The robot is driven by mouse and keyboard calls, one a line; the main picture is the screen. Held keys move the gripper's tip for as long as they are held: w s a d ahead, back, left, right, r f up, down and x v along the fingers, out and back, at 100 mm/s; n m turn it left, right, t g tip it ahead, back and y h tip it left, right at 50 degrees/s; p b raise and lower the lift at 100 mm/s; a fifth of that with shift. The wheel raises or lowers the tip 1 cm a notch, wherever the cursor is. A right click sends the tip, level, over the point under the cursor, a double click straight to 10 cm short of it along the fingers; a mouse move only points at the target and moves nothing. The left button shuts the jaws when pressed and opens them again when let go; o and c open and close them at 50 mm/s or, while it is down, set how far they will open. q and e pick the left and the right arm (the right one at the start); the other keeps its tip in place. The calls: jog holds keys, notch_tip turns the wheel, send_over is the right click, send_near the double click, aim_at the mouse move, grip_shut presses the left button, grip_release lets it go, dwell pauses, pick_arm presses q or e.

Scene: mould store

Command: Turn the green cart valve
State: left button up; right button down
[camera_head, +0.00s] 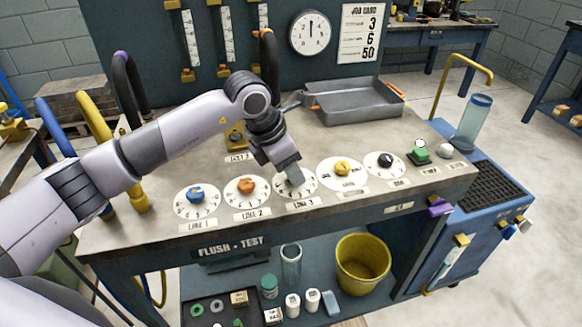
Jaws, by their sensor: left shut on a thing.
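My left gripper (291,178) reaches down from the left onto the white dial marked LINE 3 (309,185). It is shut on the knob of that dial, and the fingers hide the knob and its colour. To the left are the LINE 1 dial with a blue knob (196,195) and the LINE 2 dial with an orange knob (246,186). To the right are a dial with a yellow knob (342,168) and one with a very dark knob (386,160). A green block-like control (419,154) sits further right. My right gripper is out of view.
A grey metal tray (352,106) stands at the back of the bench. Curved hoses, one yellow (96,118) and one black (128,85), rise at the left. A clear cylinder (473,120) stands at the right. A yellow bucket (362,262) is on the lower shelf.

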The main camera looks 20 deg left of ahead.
pick_arm(q)
jog(key=shift+f+m+b, duration=0.1)
jog(key=shift+m+b, duration=0.35)
jog(key=shift+m, duration=0.05)
jog(key=shift+w+m+g, duration=0.1)
jog(key=shift+m+g, duration=0.2)
jog(key=shift+m, duration=0.1)
jog(key=o, duration=1)
jog(key=shift+o, duration=0.2)
jog(key=v, duration=0.7)
jog(key=shift+a+b, duration=0.2)
jog(key=shift+b, duration=0.15)
